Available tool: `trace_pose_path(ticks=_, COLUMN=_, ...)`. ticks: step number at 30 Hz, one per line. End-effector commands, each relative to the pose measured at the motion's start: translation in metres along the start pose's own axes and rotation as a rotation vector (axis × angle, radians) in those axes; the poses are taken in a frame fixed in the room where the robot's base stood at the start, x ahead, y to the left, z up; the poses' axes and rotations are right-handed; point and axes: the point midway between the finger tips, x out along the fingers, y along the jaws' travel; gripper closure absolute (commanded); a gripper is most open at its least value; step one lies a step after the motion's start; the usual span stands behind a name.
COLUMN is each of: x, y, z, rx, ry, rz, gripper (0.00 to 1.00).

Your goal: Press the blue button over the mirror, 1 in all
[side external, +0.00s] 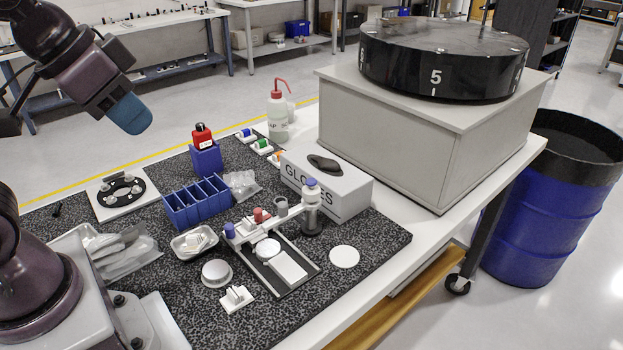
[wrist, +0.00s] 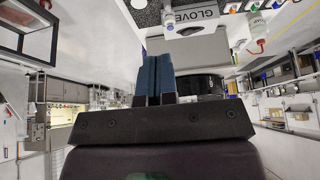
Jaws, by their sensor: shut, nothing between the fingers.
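The mirror fixture (side external: 285,268) stands on the speckled mat in the side view, a dark frame with a round disc and a pale plate. My gripper (side external: 133,118) is raised high at the upper left, well apart from the fixture. Its blue fingers are together and empty. They also show close together in the wrist view (wrist: 155,72). The button cannot be made out in the wrist view.
A large grey box (side external: 400,142) with a black drum stands at the back right.

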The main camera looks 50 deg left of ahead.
Motion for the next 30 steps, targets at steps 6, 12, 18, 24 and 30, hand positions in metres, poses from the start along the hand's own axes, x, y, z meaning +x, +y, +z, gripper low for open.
trace_pose_path(ticks=6, x=0.0, y=0.0, z=0.0, rx=0.0, ry=0.0, rz=0.0, gripper=1.0)
trace_pose_path(ticks=12, x=0.005, y=0.002, z=0.001, rx=0.01, ry=-0.027, rz=0.006, gripper=1.0)
trace_pose_path(ticks=18, x=0.033, y=0.012, z=-0.003, rx=-0.007, ry=-0.157, rz=0.056, gripper=1.0)
trace_pose_path(ticks=24, x=0.074, y=0.039, z=-0.037, rx=-0.144, ry=-0.202, rz=0.195, gripper=1.0)
trace_pose_path(ticks=30, x=0.127, y=0.059, z=-0.085, rx=-0.35, ry=-0.149, rz=0.283, gripper=1.0)
